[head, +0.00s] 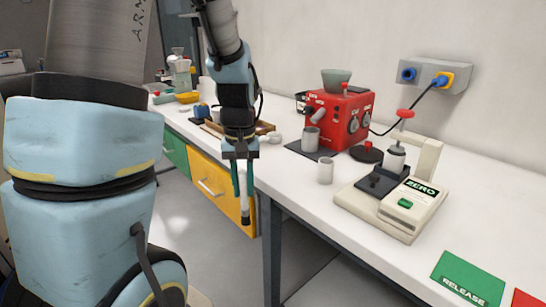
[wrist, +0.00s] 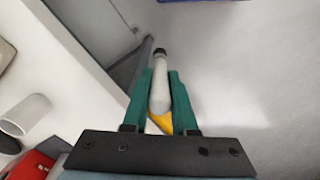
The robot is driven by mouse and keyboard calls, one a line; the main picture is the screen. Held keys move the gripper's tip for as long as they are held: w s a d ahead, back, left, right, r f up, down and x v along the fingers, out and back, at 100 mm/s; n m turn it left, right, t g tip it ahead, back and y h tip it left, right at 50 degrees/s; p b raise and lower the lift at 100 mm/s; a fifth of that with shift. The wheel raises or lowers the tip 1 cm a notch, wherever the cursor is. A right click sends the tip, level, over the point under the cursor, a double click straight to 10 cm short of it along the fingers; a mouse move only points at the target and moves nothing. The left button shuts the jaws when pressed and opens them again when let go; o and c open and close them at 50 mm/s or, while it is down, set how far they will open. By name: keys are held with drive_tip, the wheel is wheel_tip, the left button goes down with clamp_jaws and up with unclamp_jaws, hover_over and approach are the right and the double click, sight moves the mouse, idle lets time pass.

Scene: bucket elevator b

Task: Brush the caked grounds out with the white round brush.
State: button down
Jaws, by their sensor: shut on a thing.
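My gripper (head: 243,165), with green fingers, hangs in front of the counter's front edge and points down. It is shut on a pale round brush (wrist: 160,88), which sits between the fingers in the wrist view. The brush (head: 244,195) hangs down with a dark tip at its lower end, clear of the counter. A red grinder-like machine (head: 341,122) with a grey-green hopper stands on the counter to the right. A grey metal cup (head: 310,140) stands in front of it. I cannot see any caked grounds in either view.
A white cup (head: 325,171) stands near the front edge. A cream press-like device marked ZERO (head: 400,203) and a green RELEASE pad (head: 468,278) are further right. A wooden tray (head: 263,127) lies behind my gripper. Yellow drawers (head: 215,185) are below the counter.

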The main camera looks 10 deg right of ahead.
drive_tip(key=w+a+f+n, duration=0.1)
drive_tip(key=w+a+f, duration=0.2)
drive_tip(key=a+f, duration=0.4)
drive_tip(key=w+a+f, duration=0.3)
drive_tip(key=a+f, duration=0.5)
drive_tip(key=f, duration=0.4)
drive_tip(key=shift+w+a+f+n, duration=0.2)
drive_tip(key=shift+a+f+n, duration=0.1)
drive_tip(key=shift+n, duration=0.1)
